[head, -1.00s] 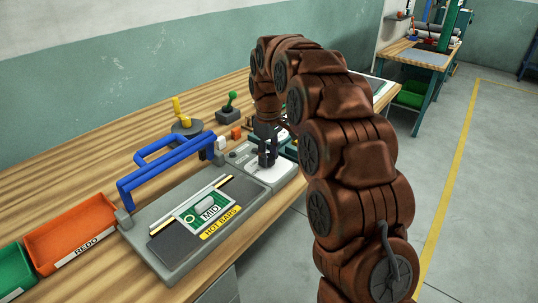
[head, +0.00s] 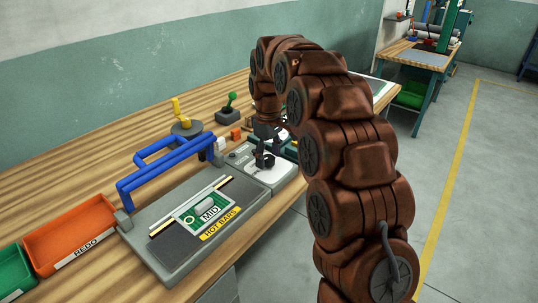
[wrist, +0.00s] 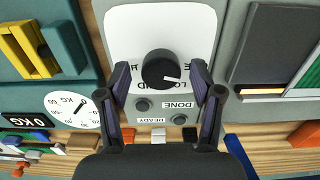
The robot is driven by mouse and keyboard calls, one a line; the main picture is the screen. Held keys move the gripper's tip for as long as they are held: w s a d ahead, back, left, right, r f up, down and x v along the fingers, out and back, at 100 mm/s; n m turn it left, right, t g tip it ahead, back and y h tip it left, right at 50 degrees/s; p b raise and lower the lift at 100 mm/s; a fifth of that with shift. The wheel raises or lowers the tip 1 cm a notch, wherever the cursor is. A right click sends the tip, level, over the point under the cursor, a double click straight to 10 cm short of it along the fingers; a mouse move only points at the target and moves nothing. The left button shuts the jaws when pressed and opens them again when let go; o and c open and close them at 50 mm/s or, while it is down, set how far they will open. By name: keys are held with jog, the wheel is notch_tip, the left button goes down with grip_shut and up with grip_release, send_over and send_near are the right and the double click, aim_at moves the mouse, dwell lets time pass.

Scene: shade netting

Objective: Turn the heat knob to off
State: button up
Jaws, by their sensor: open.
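The heat knob is a round black dial (wrist: 162,70) with a white pointer mark, on a white panel (wrist: 185,22). In the wrist view its pointer faces lower right. Labels around it appear upside down and partly covered; "LO" is readable. My gripper (wrist: 160,76) is open, with one finger on each side of the knob and gaps visible between. In the head view my gripper (head: 266,146) is just above the knob (head: 265,161), at the control box on the bench.
A hot-bar sealer (head: 165,254) with a blue handle stands left of the control box. An orange bin (head: 70,235) is farther left. In the wrist view, a dial scale (wrist: 72,110) is at left, and two small dark buttons (wrist: 142,104) lie below the knob.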

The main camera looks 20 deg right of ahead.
aim_at(268, 157)
notch_tip(268, 157, up, 12)
dwell(0.8)
dwell(0.3)
jog(key=s+r+m+g+p, duration=0.1)
jog(key=s+m+p, duration=0.35)
jog(key=s, duration=1.75)
jog(key=s+f+m+p, duration=0.1)
jog(key=s+f, duration=0.2)
jog(key=s, duration=0.7)
jog(key=s+f+m+p, duration=0.2)
jog(key=s+f, duration=0.1)
jog(key=s, duration=0.8)
jog(key=shift+f+g, duration=0.35)
jog(key=shift+g, duration=0.05)
jog(key=shift+d, duration=0.1)
